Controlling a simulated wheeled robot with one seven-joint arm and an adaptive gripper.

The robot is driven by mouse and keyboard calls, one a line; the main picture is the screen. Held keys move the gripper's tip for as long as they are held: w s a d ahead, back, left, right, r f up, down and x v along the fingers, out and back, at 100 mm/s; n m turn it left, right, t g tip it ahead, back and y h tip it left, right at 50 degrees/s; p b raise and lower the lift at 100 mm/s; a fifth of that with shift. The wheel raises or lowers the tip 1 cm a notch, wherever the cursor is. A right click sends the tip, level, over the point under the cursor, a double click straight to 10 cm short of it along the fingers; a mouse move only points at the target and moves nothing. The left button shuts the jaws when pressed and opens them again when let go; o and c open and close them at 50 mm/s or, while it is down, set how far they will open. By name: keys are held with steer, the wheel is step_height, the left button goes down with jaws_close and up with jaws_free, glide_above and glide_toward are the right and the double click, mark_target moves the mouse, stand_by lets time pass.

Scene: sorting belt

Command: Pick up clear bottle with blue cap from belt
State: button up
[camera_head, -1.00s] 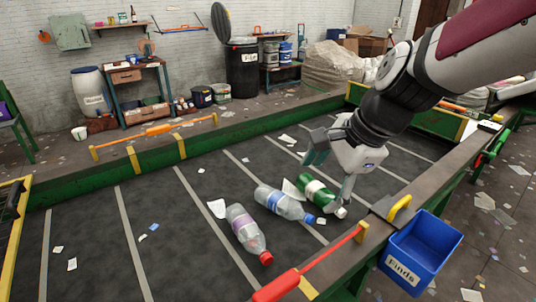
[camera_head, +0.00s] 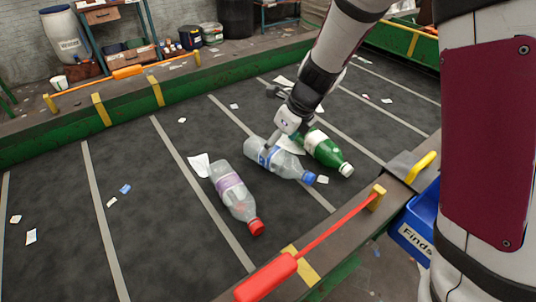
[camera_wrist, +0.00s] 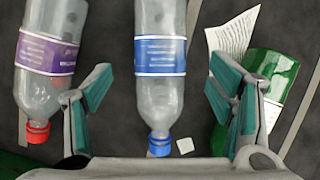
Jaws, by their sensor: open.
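The clear bottle with the blue cap (camera_head: 277,160) lies on its side on the dark belt, its cap toward the lower right in the head view. In the wrist view the clear bottle (camera_wrist: 160,70) lies between my two open fingers, with its blue label facing up and its cap near the palm. My gripper (camera_wrist: 160,95) is open, with its teal finger pads on either side of the bottle and clear of it. In the head view my gripper (camera_head: 282,140) is over the bottle and hides part of it.
A clear bottle with a red cap (camera_head: 235,195) lies to the left, close to my left finger in the wrist view. A green bottle (camera_head: 323,148) lies on the right, close to my right finger. A red bar (camera_head: 310,249) and a blue bin (camera_head: 418,225) are at the belt's near edge.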

steer(key=shift+w+b+x, duration=0.15)
steer(key=shift+b+x, duration=0.25)
steer(key=shift+x, duration=1.5)
steer(key=shift+w+b+x, duration=0.15)
steer(key=shift+b+x, duration=0.25)
steer(key=shift+x, duration=1.5)
steer(key=shift+a+r, duration=0.15)
steer(key=c, duration=1)
